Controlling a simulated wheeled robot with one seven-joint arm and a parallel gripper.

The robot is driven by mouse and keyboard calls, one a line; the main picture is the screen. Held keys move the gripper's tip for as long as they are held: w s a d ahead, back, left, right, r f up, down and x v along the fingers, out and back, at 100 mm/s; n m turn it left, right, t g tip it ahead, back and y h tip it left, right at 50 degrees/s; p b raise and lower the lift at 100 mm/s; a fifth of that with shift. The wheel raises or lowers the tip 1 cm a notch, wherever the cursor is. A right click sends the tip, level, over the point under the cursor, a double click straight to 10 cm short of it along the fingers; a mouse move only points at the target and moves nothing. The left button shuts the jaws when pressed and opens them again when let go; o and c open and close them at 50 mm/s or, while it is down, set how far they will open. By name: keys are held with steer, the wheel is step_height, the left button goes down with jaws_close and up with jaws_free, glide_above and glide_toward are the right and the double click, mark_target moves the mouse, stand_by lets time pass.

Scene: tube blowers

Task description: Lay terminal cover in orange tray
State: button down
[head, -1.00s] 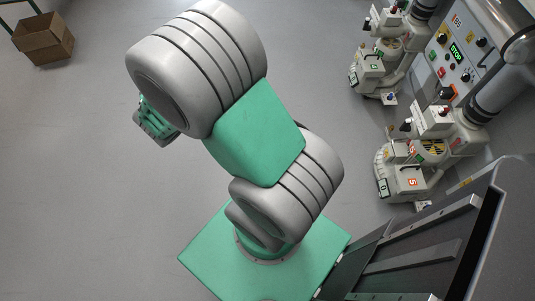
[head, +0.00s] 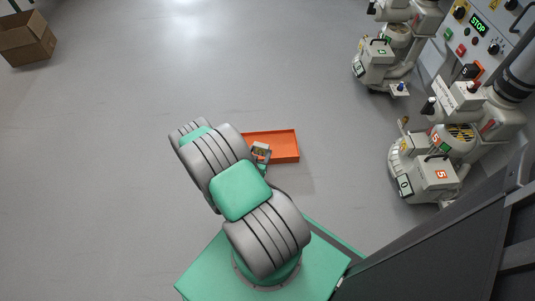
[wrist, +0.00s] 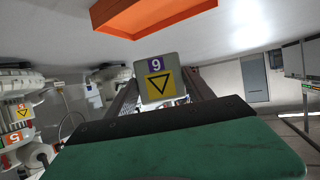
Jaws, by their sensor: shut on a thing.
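The terminal cover (wrist: 156,79) is a light grey piece with a purple "9" label and a yellow triangle sign. In the wrist view my gripper (wrist: 160,98) is shut on it, with one dark finger on each side. In the head view the orange tray (head: 286,146) lies on the floor, partly hidden behind my arm. My gripper also shows in the head view (head: 261,155), overlapping the tray's left part. In the wrist view the tray (wrist: 150,14) is at the top, apart from the cover. The tray's visible right part looks empty.
Two tube blowers stand at the right, one numbered 5 (head: 430,175) and another behind it (head: 377,62). A control panel reading STOP (head: 480,25) is beyond them. A cardboard box (head: 27,38) is at the far left. The grey floor around the tray is clear.

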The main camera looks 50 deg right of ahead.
steer(key=shift+s+d+f, duration=0.2)
steer(key=shift+d+f, duration=0.05)
steer(key=shift+f, duration=0.35)
steer(key=w+d+f+b, duration=0.6)
steer(key=d, duration=0.1)
steer(key=w+d+f+b, duration=0.2)
steer(key=w+d+f, duration=0.1)
steer(key=f, duration=0.1)
steer(key=shift+d+f+b, duration=0.1)
steer(key=shift+d+b, duration=0.05)
steer(key=shift+b, duration=0.25)
step_height(320, 180, down, 3)
steer(key=shift+r+b, duration=0.2)
steer(key=shift+b, duration=0.4)
steer(key=shift+r, duration=0.2)
steer(key=shift+f, duration=0.65)
steer(key=shift+c, duration=1.9)
jaws_free()
steer(key=shift+r, duration=0.1)
